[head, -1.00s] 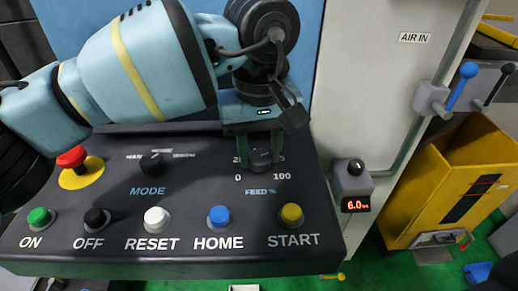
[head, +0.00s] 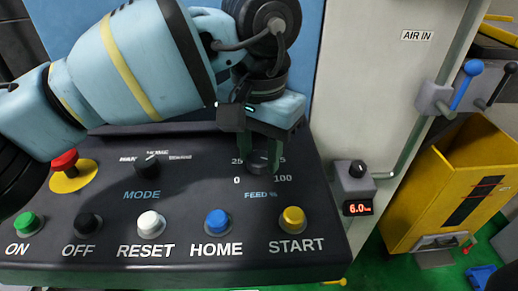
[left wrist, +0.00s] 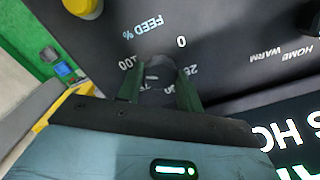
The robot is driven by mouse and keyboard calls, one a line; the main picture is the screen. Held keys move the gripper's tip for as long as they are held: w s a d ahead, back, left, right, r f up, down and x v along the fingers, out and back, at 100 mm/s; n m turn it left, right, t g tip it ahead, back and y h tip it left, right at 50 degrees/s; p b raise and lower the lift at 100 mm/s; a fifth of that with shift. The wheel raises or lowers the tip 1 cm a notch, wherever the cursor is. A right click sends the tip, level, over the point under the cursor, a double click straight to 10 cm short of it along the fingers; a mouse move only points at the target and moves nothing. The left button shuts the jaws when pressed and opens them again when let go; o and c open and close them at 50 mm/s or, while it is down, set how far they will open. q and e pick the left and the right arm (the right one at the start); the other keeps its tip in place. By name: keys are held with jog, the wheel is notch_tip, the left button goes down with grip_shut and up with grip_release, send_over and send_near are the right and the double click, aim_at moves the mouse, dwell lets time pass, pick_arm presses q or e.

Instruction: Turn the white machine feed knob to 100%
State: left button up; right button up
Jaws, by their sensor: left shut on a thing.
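The feed knob (head: 260,161) is a small dark round knob on the black control panel, above the FEED % label. Its dial shows 0 at lower left, 100 at lower right and 25 at upper left. My left gripper (head: 263,158) points down, with its green fingers shut on the knob's two sides. In the left wrist view the knob (left wrist: 158,76) sits between the fingertips (left wrist: 160,82). The numbers 0, 25 and 100 show around it, others partly covered. I cannot read where the knob's pointer stands. My right gripper is not in view.
The panel (head: 190,195) also carries a MODE knob (head: 147,163), a red emergency button (head: 65,162) and a row of buttons including START (head: 293,219). A small box with a red 6.0 display (head: 357,208) stands right of the panel. A yellow bin (head: 425,200) is farther right.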

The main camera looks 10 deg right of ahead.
aim_at(260, 157)
pick_arm(q)
jog(key=shift+r+m, duration=0.1)
jog(key=shift+m, duration=0.3)
jog(key=o, duration=1)
jog(key=shift+r, duration=3.9)
jog(key=shift+f, duration=0.1)
